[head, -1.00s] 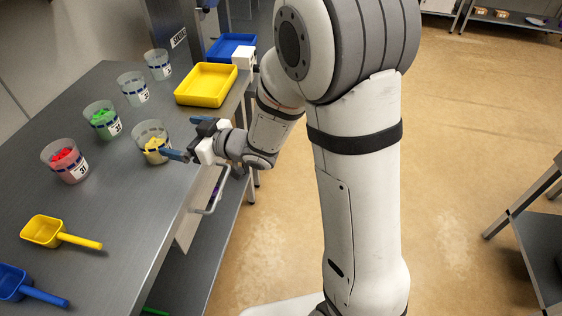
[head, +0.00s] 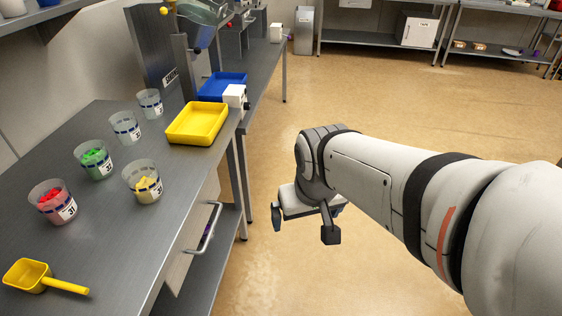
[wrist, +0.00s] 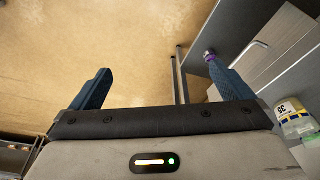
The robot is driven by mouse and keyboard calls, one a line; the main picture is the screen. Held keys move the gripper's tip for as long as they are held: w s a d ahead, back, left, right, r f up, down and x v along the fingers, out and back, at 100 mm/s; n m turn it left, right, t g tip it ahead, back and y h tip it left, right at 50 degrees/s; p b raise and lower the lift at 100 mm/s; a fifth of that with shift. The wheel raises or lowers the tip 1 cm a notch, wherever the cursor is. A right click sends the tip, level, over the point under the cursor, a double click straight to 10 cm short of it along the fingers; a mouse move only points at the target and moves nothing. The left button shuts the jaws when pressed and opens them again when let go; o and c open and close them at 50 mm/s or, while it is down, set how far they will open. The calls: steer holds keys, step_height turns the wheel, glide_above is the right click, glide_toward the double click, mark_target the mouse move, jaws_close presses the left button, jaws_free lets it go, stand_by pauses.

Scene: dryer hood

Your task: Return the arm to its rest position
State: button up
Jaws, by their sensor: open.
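My gripper (head: 303,226) hangs over the open floor to the right of the steel bench (head: 105,215) in the head view. Its two fingers are spread apart with nothing between them. The wrist view shows the same open fingers (wrist: 165,90) with floor and the bench's side beyond them. My arm reaches in from the right edge of the head view, clear of the bench.
The bench holds cups of red (head: 53,203), green (head: 94,161) and yellow (head: 143,182) pieces, a yellow tray (head: 197,124), a blue tray (head: 222,86) and a yellow scoop (head: 43,277). A drawer handle (head: 204,228) juts from its side. Floor (head: 440,130) lies clear behind.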

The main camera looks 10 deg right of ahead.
steer(key=shift+s+a+g, duration=0.1)
steer(key=shift+s+g, duration=0.2)
steer(key=shift+s, duration=0.55)
steer(key=shift+r, duration=0.15)
steer(key=p+v, duration=0.3)
steer(key=shift+w+r, duration=0.2)
steer(key=shift+r, duration=0.15)
steer(key=shift+f, duration=0.1)
